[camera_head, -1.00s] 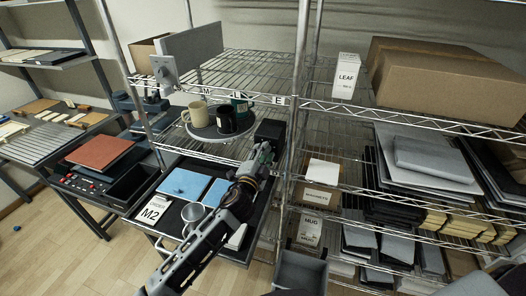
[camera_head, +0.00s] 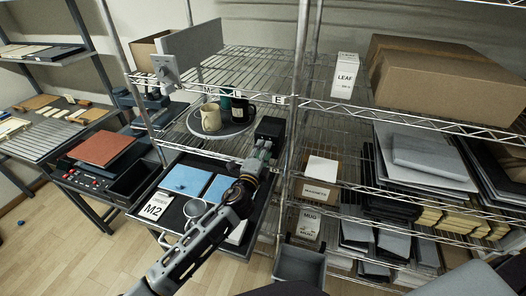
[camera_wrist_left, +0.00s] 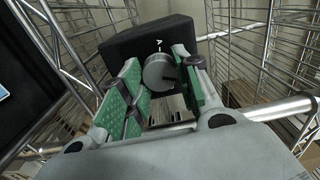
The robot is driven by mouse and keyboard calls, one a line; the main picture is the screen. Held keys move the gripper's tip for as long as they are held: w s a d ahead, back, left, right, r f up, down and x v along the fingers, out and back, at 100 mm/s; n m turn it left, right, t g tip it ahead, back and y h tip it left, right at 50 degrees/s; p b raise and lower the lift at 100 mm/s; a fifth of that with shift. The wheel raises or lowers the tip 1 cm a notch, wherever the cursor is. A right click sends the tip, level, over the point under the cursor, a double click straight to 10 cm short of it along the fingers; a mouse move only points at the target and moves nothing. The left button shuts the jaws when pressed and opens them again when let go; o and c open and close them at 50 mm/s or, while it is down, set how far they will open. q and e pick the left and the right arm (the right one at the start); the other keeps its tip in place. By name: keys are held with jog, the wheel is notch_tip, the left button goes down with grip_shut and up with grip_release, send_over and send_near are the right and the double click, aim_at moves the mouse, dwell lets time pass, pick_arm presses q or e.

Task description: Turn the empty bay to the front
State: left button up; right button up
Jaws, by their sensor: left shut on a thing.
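A round grey turntable (camera_head: 234,131) sits on the wire shelf under the labels M, L and E. A cream mug (camera_head: 210,117) stands at its front left, a black mug (camera_head: 240,110) at its right and a dark green mug (camera_head: 225,104), partly hidden, behind them. The disc is bare at its left edge and front right. My left gripper (camera_head: 261,152) is at the black control box (camera_head: 270,129) right of the turntable. In the left wrist view its green-padded fingers (camera_wrist_left: 163,88) are around the box's round grey knob (camera_wrist_left: 158,72). My right gripper is out of view.
A grey panel (camera_head: 191,50) stands on the upper shelf at left. Below the turntable, a black tray holds blue pads (camera_head: 186,180), an M2 card (camera_head: 153,208) and a metal cup (camera_head: 195,208). A shelf post (camera_head: 297,110) rises just right of the box.

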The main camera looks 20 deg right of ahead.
pick_arm(q)
jog(key=o, duration=1)
jog(key=shift+o, duration=0.2)
jog(key=v, duration=1.2)
dwell(0.4)
